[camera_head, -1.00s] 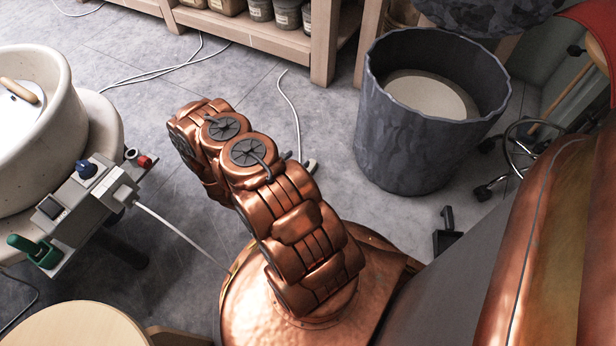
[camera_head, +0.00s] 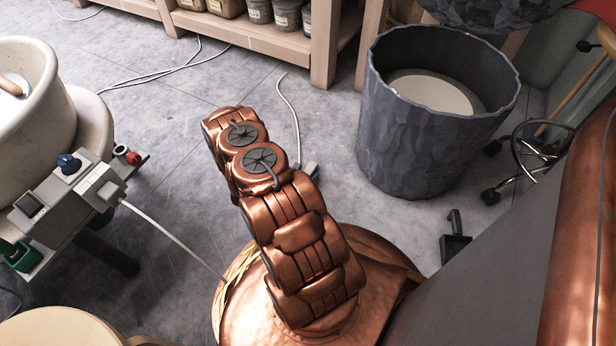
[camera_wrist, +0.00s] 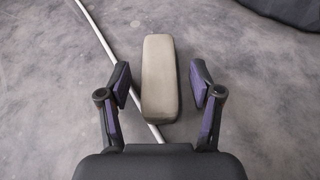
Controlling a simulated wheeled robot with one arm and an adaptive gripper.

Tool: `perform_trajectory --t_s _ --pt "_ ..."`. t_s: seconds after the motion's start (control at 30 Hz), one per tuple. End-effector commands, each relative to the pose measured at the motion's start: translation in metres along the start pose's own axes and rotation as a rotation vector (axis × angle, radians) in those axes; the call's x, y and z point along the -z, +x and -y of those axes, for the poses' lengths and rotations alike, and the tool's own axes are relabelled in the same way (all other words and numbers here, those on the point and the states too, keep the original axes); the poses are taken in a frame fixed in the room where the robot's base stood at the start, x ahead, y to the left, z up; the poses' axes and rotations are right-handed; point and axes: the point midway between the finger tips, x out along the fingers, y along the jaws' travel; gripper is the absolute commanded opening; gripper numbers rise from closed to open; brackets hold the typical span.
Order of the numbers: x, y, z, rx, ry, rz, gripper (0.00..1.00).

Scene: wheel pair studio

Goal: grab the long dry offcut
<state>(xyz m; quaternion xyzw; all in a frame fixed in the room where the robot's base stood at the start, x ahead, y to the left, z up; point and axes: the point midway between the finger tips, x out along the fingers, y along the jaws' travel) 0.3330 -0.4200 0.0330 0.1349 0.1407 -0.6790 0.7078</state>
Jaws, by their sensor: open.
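The long dry offcut (camera_wrist: 159,80) is a pale beige, flat bar with rounded edges. In the wrist view it lies lengthwise ahead of my gripper (camera_wrist: 163,88), between the two fingers. The gripper is open, with a gap on each side of the offcut and no visible contact. The height of the fingers above the floor is hard to tell. In the head view my copper-coloured arm hides the gripper and the offcut.
A white cable (camera_wrist: 104,45) runs along the floor and passes under or beside the offcut. In the head view a dark grey bin (camera_head: 425,140) stands right of my arm, a wooden shelf (camera_head: 250,35) behind, and a control box (camera_head: 62,195) at left.

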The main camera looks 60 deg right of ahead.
Motion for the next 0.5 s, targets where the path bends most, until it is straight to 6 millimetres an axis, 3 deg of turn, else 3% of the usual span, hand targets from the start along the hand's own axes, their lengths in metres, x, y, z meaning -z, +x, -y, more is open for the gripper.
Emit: perform_trajectory --t_s 0.13,0.43,0.5 --pt "0.0009 0.0154 -0.0003 0.0 0.002 0.002 0.65" --pt "-0.0008 0.0173 -0.0004 -0.001 0.0 0.001 0.65" --pt "-0.0008 0.0173 -0.0004 -0.001 0.0 0.001 0.57"
